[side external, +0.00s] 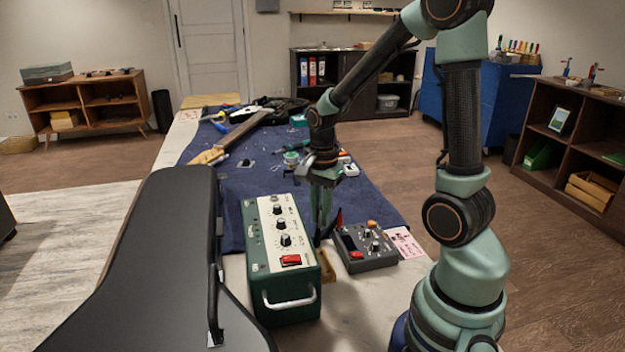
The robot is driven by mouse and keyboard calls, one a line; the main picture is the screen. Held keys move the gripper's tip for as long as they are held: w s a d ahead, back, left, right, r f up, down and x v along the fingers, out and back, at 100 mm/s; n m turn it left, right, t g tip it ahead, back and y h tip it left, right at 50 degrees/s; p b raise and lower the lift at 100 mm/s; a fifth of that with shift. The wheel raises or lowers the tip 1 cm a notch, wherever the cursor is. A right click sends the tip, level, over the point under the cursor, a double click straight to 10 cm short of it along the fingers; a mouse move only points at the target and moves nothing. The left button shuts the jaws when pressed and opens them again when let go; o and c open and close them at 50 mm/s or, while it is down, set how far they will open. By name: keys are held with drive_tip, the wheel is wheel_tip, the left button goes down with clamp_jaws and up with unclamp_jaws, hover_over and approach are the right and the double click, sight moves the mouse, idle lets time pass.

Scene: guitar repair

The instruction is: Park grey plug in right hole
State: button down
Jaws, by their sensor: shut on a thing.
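My gripper (319,232) points down in the narrow gap between the green amplifier box and the dark grey pedal. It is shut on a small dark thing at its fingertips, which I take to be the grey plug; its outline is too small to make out. A strip of light wood (328,269) shows low in the gap, mostly hidden by the green box. I cannot make out any holes in it. A small upright red-tipped piece (339,217) stands just right of the fingers.
The green box (284,260) with knobs and a red switch stands close on the left. The grey pedal (367,247) sits close on the right, by a pink card (404,242). A black guitar case (150,270) fills the front left. A guitar and tools lie on the blue mat (262,180) behind.

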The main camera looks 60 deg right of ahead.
sight(321, 227)
drive_tip(key=shift+f, duration=2.3)
drive_tip(key=shift+f, duration=1.2)
idle(1.9)
drive_tip(key=shift+c, duration=1.4)
unclamp_jaws()
drive_tip(key=shift+r, duration=0.1)
drive_tip(key=shift+r, duration=2.9)
